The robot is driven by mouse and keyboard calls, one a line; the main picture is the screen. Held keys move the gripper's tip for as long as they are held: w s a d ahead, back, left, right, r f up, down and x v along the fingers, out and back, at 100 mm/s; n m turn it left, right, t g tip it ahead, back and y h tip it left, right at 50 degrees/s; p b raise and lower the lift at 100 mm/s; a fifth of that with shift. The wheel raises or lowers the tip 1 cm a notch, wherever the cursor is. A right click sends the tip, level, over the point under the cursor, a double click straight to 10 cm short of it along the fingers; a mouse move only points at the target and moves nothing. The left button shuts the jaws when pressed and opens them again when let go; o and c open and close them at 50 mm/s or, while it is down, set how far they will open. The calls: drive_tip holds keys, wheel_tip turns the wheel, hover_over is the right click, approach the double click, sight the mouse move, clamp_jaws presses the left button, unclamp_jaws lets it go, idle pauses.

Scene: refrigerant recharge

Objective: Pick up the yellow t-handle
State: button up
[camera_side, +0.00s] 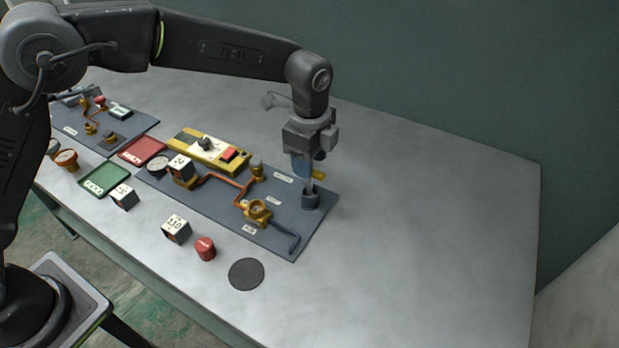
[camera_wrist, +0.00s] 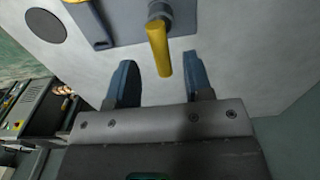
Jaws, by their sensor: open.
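The yellow t-handle (camera_side: 318,175) is at the right end of the dark blue panel, above a dark round socket (camera_side: 311,199). In the wrist view the handle's yellow bar (camera_wrist: 158,47) points toward my gripper and its near end reaches between the fingertips. My gripper (camera_side: 308,168) points down at the handle. In the wrist view my gripper (camera_wrist: 158,72) has its two blue fingers apart, one on each side of the bar, with gaps showing on both sides. In the side view the fingers partly hide the handle.
The dark blue panel (camera_side: 222,204) carries copper pipes and brass valves. A yellow device (camera_side: 208,150), red tray (camera_side: 142,150), green tray (camera_side: 104,180), labelled cubes (camera_side: 176,229), a red cap (camera_side: 206,249) and a black disc (camera_side: 246,274) lie around it. The table's right side (camera_side: 440,220) is clear.

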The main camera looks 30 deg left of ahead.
sight(310, 186)
wheel_tip(310, 186, down, 5)
drive_tip(key=shift+a+f, duration=0.1)
drive_tip(key=shift+f, duration=0.05)
clamp_jaws()
idle(0.5)
